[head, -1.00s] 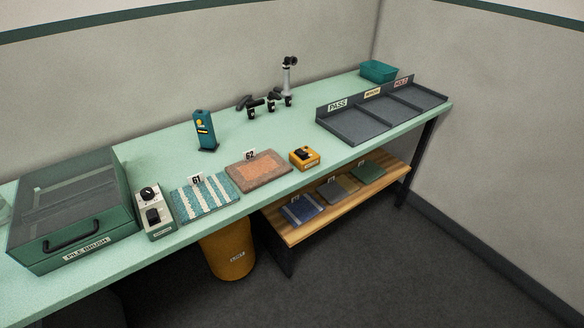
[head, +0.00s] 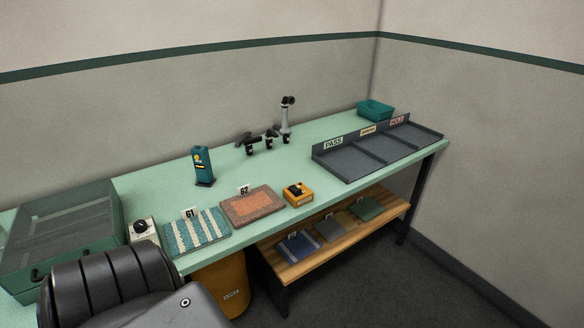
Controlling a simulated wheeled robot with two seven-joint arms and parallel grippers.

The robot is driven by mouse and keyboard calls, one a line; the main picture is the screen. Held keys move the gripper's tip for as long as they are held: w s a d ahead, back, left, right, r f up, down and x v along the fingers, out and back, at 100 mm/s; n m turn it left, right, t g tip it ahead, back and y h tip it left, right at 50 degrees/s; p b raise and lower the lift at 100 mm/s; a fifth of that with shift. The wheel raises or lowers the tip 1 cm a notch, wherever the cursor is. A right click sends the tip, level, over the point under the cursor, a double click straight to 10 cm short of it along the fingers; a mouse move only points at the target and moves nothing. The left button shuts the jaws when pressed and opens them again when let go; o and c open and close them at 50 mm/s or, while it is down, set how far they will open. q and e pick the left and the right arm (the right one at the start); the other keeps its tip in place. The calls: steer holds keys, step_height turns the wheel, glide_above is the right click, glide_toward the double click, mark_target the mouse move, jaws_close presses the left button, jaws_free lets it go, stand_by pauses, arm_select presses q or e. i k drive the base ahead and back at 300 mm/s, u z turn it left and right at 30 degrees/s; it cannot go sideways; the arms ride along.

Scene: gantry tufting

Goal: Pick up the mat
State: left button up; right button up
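Two mats lie flat on the green bench top. One is a teal-and-cream striped mat (head: 197,232) with a small tag at its back edge. Right of it is a brown mat with an orange centre (head: 254,206), also tagged. Three more mats lie on the wooden shelf below: a blue one (head: 298,245), a grey one (head: 333,229) and a green one (head: 366,209). A black ribbed and grey part of my arm fills the lower left, just left of the striped mat. Neither gripper shows.
A green brush box (head: 62,235) and a control box (head: 143,230) stand left, partly hidden by my arm. A teal device (head: 203,166), a yellow switch box (head: 298,194), a three-bay tray (head: 375,157) and a teal bin (head: 375,109) are on the bench. A yellow bin (head: 222,285) stands below.

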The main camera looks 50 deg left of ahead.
mark_target(250, 206)
steer(key=i, duration=3.3)
steer(key=u, duration=5.05)
